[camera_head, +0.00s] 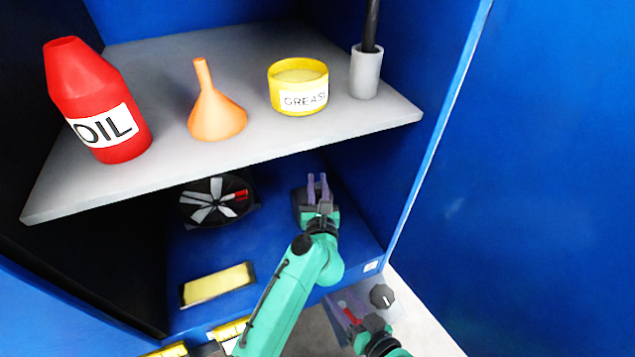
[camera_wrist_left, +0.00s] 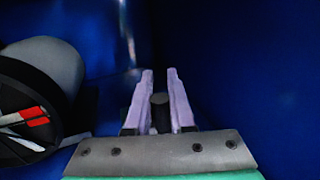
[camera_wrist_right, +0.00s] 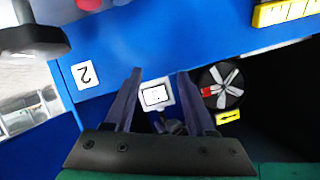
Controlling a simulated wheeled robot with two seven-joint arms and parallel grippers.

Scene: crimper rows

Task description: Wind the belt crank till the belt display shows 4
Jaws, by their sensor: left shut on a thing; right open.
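My left gripper (camera_head: 318,182) is under the grey shelf, its purple fingers pointing to the back of the blue compartment. In the left wrist view its fingers (camera_wrist_left: 160,85) close on a dark round post (camera_wrist_left: 160,112); I cannot tell whether this is the belt crank. My right gripper (camera_head: 345,308) is low at the front, open and empty. In the right wrist view its fingers (camera_wrist_right: 158,75) are spread, and a small white panel with a black-framed screen (camera_wrist_right: 155,97) shows between them. I cannot read a figure on that screen.
A black wheel with white spokes and a red mark (camera_head: 215,200) is left of my left gripper. A dark knob (camera_head: 382,296) stands beside my right gripper. The shelf (camera_head: 240,160) holds the oil bottle, funnel and grease tub.

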